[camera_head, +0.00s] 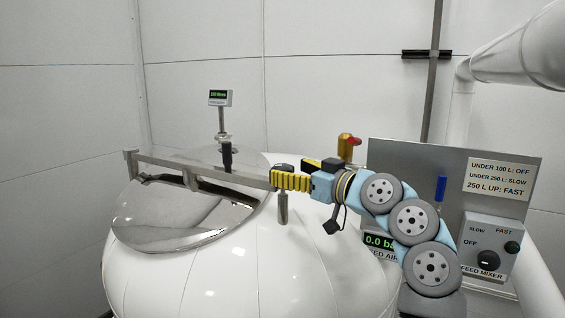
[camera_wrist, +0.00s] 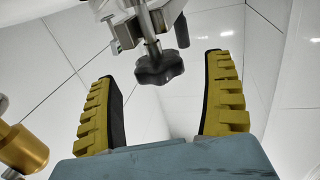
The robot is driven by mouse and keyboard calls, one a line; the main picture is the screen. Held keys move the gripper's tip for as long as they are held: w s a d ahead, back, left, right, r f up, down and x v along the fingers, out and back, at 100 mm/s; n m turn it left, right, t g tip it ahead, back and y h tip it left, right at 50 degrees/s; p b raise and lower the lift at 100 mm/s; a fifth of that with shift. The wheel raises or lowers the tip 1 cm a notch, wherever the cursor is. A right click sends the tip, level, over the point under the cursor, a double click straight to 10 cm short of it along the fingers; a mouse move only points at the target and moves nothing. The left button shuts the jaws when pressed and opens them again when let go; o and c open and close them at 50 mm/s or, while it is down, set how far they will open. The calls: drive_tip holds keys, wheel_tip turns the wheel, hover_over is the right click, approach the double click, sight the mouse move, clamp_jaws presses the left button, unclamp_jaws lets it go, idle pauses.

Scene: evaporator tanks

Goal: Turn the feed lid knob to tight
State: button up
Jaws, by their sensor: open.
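The feed lid (camera_head: 190,215) is a shiny metal dome on a white tank (camera_head: 150,270), with a flat steel bar (camera_head: 205,167) across it. A black lobed knob (camera_wrist: 160,68) on a steel threaded rod shows in the wrist view, between the two fingertips in the picture. My gripper (camera_wrist: 163,80) is open, with yellow ribbed fingers either side of the knob; I see no clear contact. In the head view my gripper (camera_head: 276,179) is at the bar's right end. The knob there is mostly hidden by the fingers.
A green-lit display (camera_head: 220,98) stands behind the lid. A brass valve with a red top (camera_head: 348,145) is behind my wrist. A grey panel (camera_head: 420,160) with a blue handle (camera_head: 441,188) and a feed mixer switch (camera_head: 488,260) stands at right. White pipes run beyond it.

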drive_tip(key=shift+p+x, duration=0.3)
drive_tip(key=shift+x, duration=1.1)
drive_tip(key=c, duration=1.2)
